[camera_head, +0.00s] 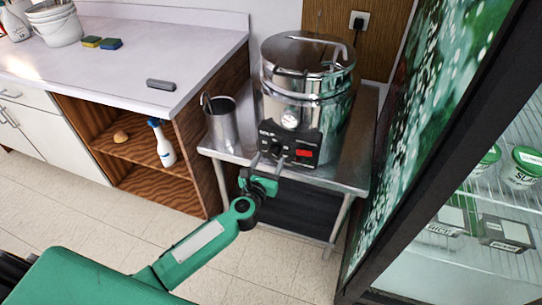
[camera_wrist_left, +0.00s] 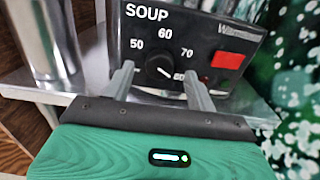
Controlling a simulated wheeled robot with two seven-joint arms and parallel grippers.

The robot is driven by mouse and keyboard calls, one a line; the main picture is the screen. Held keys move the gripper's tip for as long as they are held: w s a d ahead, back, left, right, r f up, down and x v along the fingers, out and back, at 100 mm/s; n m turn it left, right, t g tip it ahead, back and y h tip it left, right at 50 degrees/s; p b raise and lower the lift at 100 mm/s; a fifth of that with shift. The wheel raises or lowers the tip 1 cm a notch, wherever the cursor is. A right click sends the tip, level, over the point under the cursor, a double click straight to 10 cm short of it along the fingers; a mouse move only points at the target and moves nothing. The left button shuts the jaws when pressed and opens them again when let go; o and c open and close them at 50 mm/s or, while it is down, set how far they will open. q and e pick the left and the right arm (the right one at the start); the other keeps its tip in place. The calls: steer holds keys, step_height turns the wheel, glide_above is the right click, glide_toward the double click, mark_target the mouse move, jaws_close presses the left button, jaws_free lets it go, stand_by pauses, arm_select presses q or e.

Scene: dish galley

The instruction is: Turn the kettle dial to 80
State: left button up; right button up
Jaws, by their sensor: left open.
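The kettle (camera_head: 305,100) is a large steel soup warmer with a lid, standing on a steel stand. Its black control panel (camera_head: 299,140) faces me and shows "SOUP" and the numbers 50, 60 and 70 in the left wrist view (camera_wrist_left: 215,35). The round black dial (camera_wrist_left: 158,65) has a white mark pointing to the lower right, towards a partly hidden number that looks like 80. My left gripper (camera_head: 268,161) is open in front of the panel, its fingers (camera_wrist_left: 159,72) on either side of the dial. I cannot tell whether they touch it. My right gripper is not in view.
A steel canister (camera_head: 221,126) stands left of the kettle on the steel stand (camera_head: 345,178). A red switch (camera_wrist_left: 227,60) is right of the dial. A counter (camera_head: 120,65) is to the left, and a glass-door fridge (camera_head: 400,190) stands close on the right.

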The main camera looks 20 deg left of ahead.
mark_target(274, 152)
arm_select(q)
steer(key=shift+w, duration=1.25)
steer(key=shift+c, duration=0.3)
steer(key=c, duration=0.9)
steer(key=shift+d, duration=0.1)
